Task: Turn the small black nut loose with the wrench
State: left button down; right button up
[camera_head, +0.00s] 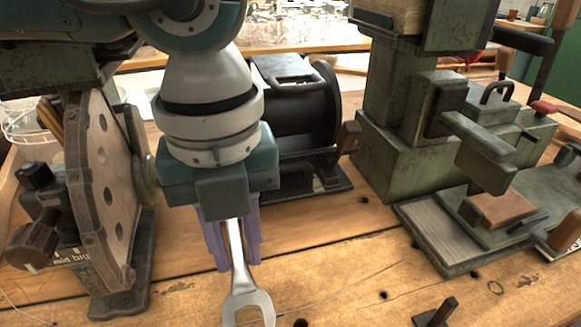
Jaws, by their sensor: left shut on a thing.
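My left gripper (232,258) comes down from the top centre, with a teal body and purple fingers. It is shut on a silver wrench (242,285), whose open-ended jaw points down toward the bottom edge of the view, over the wooden bench. I cannot pick out the small black nut with certainty. The wrench jaw has no nut visible between its prongs. My right gripper is not in view.
A round wooden disc with holes (104,170) stands on a dark stand at left. A black drum machine (300,105) sits behind my gripper. A green machine (385,165) fills the right. A small dark piece (436,313) is at the bottom right. The front bench (340,275) is mostly clear.

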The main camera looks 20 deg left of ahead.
pick_arm(q)
jog(key=shift+f+b, duration=0.6)
jog(key=shift+f, duration=0.1)
dwell(0.6)
jog(key=shift+d, duration=0.15)
